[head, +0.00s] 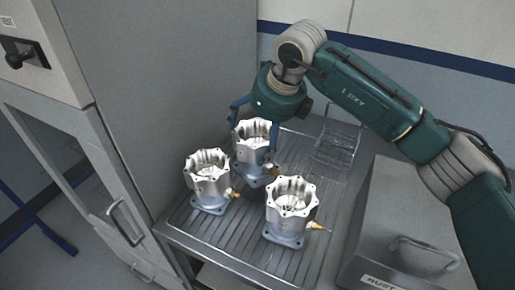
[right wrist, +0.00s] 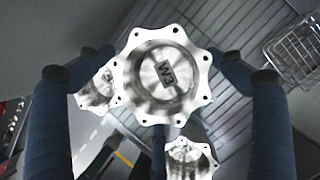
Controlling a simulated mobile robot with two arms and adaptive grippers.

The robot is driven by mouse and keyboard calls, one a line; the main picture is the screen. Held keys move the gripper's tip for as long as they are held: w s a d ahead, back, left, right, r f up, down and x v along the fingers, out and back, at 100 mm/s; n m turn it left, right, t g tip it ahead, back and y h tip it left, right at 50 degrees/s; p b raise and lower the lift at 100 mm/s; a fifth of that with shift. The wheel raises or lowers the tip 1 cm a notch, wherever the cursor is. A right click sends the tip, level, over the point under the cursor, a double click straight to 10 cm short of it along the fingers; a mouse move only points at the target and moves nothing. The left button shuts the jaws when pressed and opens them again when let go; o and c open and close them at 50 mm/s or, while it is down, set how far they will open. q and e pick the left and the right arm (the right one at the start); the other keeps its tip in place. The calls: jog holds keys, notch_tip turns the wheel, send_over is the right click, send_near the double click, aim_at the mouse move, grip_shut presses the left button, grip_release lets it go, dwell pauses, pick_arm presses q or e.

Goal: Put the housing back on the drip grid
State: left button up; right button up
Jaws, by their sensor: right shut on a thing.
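Three silvery, scalloped-rim housings show in the head view. My right gripper (head: 255,127) is shut on the rearmost housing (head: 256,155), its blue fingers on either side of the rim. A left housing (head: 208,182) and a front right housing (head: 290,212) stand on the grid. My left gripper is out of view.
A wire basket (head: 336,148) sits behind the grid to the right. A grey lidded box (head: 400,225) with a handle stands at the right. A tall grey cabinet (head: 170,90) closes off the left. Free grid lies at the front and right.

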jog(key=shift+f, duration=1.1)
notch_tip(320, 180, down, 2)
jog(key=shift+a+f+p, duration=0.1)
jog(key=shift+p, duration=0.5)
jog(key=shift+f, duration=0.5)
jog(key=o, duration=1.7)
jog(key=shift+f, duration=0.2)
jog(key=shift+c, duration=0.2)
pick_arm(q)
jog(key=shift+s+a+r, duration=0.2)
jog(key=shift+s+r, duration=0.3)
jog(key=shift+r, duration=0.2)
pick_arm(e)
jog(key=shift+s, duration=0.1)
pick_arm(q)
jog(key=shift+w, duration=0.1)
pick_arm(e)
jog(key=shift+r, duration=0.1)
